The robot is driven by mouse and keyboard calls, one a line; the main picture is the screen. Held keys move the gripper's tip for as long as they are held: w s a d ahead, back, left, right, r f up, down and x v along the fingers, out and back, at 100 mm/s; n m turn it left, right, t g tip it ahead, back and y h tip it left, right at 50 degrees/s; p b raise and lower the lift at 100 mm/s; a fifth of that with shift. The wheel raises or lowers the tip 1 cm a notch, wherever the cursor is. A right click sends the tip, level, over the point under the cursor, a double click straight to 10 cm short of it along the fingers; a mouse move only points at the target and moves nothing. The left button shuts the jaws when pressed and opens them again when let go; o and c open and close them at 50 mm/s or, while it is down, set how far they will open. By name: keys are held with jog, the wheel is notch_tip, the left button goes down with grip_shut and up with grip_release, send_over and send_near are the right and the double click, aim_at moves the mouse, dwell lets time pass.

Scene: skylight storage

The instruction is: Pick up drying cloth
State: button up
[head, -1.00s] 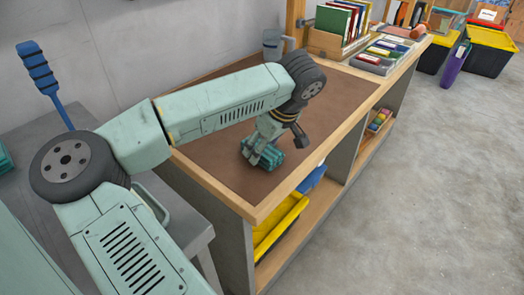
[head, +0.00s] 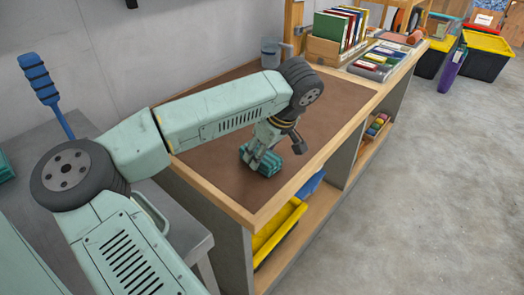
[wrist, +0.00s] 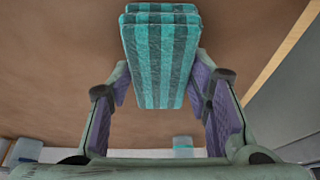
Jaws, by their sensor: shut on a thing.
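The drying cloth (wrist: 160,60) is a folded bundle with teal and dark green stripes. In the wrist view it sits between the two purple-padded fingers of my gripper (wrist: 161,85), which is shut on it. In the head view the cloth (head: 271,163) is low over the brown mat of the workbench, with my gripper (head: 260,156) above and around it. I cannot tell whether the cloth still touches the mat. My fingers hide part of it in the head view.
The workbench (head: 210,165) has a wooden rim and shelves below holding a yellow bin (head: 278,230). A grey mug (head: 271,53), a book crate (head: 325,45) and cases (head: 375,65) stand at its far end. A blue-handled tool (head: 45,85) rises at left. Bare mat surrounds the cloth.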

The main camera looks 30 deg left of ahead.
jog(key=r, duration=0.1)
jog(key=s+r+b, duration=0.1)
jog(key=r, duration=0.1)
jog(key=shift+d+r, duration=0.15)
jog(key=s+d+b, duration=0.1)
jog(key=s, duration=0.3)
jog(key=s+d+r+b, duration=0.1)
jog(key=s+d, duration=0.1)
jog(key=s, duration=0.3)
jog(key=s+d+b, duration=0.1)
jog(key=s+d, duration=0.1)
jog(key=s, duration=0.3)
jog(key=shift+r, duration=0.3)
